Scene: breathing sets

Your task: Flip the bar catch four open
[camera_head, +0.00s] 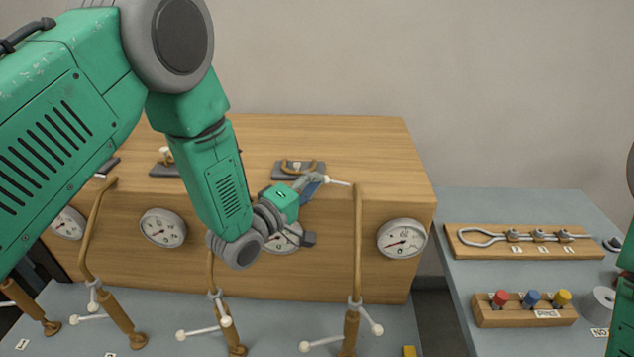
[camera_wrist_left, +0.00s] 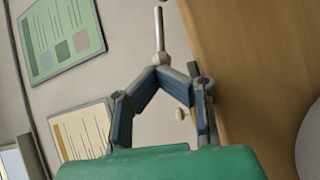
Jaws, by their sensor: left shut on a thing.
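My left gripper (camera_head: 322,181) is shut on a thin pale rod (camera_head: 338,183) beside the top of the rightmost upright brown pipe (camera_head: 358,240). I take this rod to be the bar of catch four, but no number shows on it. In the left wrist view the closed fingertips (camera_wrist_left: 163,68) meet at the base of the rod (camera_wrist_left: 159,30), which sticks out beyond them. The rod's mounting is not clear. My right gripper is out of view; only part of that arm shows at the right edge.
A wooden cabinet (camera_head: 330,140) carries round gauges (camera_head: 403,238) and small dark-based fittings (camera_head: 290,175). Several brown pipes with white cross handles (camera_head: 305,346) stand before it. On the right bench are a wooden board with a metal loop (camera_head: 482,237) and a block with coloured knobs (camera_head: 525,314).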

